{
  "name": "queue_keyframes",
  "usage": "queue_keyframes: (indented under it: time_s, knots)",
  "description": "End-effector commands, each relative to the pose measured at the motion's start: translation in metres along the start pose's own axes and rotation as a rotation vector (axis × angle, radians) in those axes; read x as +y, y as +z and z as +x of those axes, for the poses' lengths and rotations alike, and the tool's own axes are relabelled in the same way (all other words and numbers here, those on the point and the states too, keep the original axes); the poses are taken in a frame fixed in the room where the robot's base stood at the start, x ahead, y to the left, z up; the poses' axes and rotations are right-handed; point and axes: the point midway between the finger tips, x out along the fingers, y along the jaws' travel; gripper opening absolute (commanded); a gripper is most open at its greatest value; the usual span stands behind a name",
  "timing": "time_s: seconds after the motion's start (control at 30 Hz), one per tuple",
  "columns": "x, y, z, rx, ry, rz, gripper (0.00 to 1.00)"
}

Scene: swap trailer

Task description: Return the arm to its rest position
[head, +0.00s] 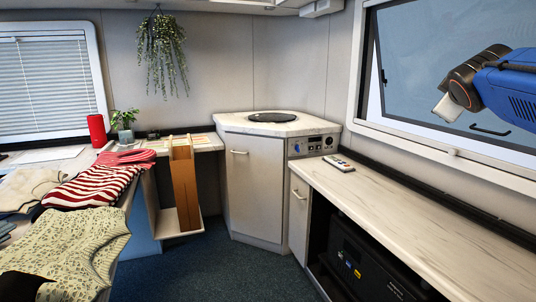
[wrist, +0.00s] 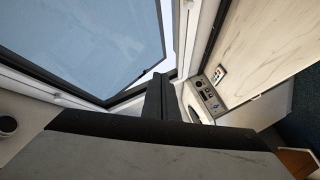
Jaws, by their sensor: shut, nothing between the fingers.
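My gripper (head: 446,108) is at the upper right in the head view, at the end of my blue arm. It is raised in front of the window (head: 420,60), above the right-hand counter, and points down and to the left. Its fingers are small and pale there. In the wrist view my gripper (wrist: 160,98) shows as dark parts in the middle, shut, with nothing held. Most of my arm is cut off by the right edge of the head view.
The pale counter (head: 430,205) runs below my gripper, with a remote (head: 339,163) on it. A corner cabinet (head: 255,180) carries a round dark plate (head: 272,117). Folded clothes (head: 75,245) lie at left. A plant (head: 160,45) hangs at the back. The blue floor is clear.

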Motion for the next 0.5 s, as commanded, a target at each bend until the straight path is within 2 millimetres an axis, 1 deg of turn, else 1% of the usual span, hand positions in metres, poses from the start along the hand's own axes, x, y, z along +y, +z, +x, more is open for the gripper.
queue_keyframes:
  time_s: [0.03,0.07,0.1,0.17,0.2,0.27,0.3,0.37,0.4,0.47,0.5]
  knots:
    - [-0.027,0.012,-0.011,-0.022,-0.048,0.05,0.0]
    - [-0.043,0.019,-0.017,-0.039,-0.078,0.081,0.0]
    - [-0.064,0.029,-0.025,-0.061,-0.117,0.124,0.0]
    - [-0.096,0.044,-0.038,-0.095,-0.175,0.184,0.0]
    - [-0.116,0.054,-0.046,-0.12,-0.213,0.221,0.0]
    - [-0.147,0.068,-0.06,-0.158,-0.269,0.274,0.0]
    - [-0.168,0.078,-0.07,-0.183,-0.307,0.31,0.0]
    - [-0.199,0.093,-0.085,-0.225,-0.363,0.359,0.0]
    - [-0.218,0.102,-0.096,-0.251,-0.4,0.389,0.0]
    - [-0.248,0.117,-0.113,-0.295,-0.454,0.435,0.0]
    - [-0.268,0.126,-0.124,-0.325,-0.491,0.463,0.0]
